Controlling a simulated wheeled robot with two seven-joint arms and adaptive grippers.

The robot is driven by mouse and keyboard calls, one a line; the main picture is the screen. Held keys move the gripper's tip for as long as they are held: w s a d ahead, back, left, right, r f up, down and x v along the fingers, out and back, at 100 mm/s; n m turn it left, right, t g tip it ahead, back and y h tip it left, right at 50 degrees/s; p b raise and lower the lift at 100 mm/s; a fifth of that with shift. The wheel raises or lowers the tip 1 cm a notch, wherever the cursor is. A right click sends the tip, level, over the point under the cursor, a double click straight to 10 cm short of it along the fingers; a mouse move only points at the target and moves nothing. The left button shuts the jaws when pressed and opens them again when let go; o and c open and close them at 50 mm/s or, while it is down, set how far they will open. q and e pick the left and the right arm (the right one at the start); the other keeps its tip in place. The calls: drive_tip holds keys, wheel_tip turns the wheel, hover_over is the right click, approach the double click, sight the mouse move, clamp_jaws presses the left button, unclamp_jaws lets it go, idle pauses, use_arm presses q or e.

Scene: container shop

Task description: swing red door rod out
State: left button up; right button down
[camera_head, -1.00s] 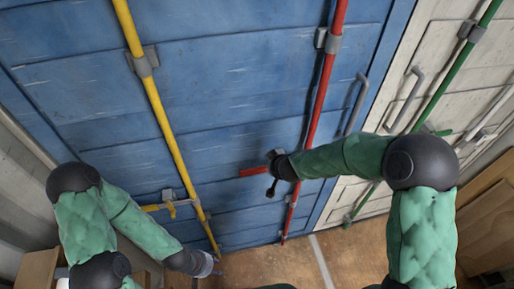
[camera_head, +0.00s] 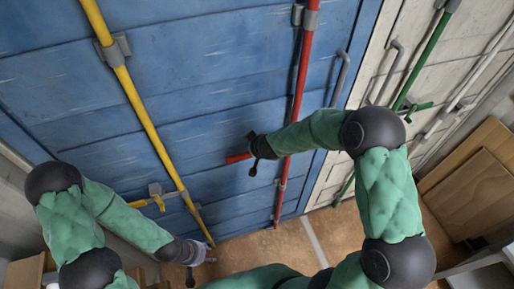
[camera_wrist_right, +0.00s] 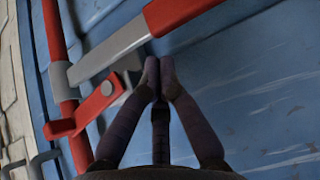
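The red door rod (camera_head: 299,90) runs down the blue container door in the head view. Its red handle (camera_head: 237,158) points left from the rod and is partly hidden by my right gripper (camera_head: 257,150). In the right wrist view, the handle (camera_wrist_right: 182,12) joins a grey bar (camera_wrist_right: 112,50) that reaches the rod (camera_wrist_right: 53,30). My right gripper (camera_wrist_right: 160,65) is shut, its fingertips close together just below the handle in the picture. I cannot tell whether they touch it. My left gripper (camera_head: 200,262) is low, near the foot of the yellow rod; its opening is unclear.
The yellow rod (camera_head: 136,95) stands to the left, with a yellow handle (camera_head: 140,203). A white container (camera_head: 415,60) with a green rod (camera_head: 423,60) is at the right. Wooden boxes (camera_head: 468,193) stand at the far right. Some brown floor (camera_head: 335,235) is open below the doors.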

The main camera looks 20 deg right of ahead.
use_arm(q)
drive_tip(key=shift+f, duration=0.3)
use_arm(e)
drive_tip(key=shift+x, duration=2.05)
use_arm(q)
drive_tip(key=shift+f+b, duration=0.15)
drive_tip(key=shift+b, duration=0.2)
use_arm(e)
drive_tip(key=shift+s, duration=0.1)
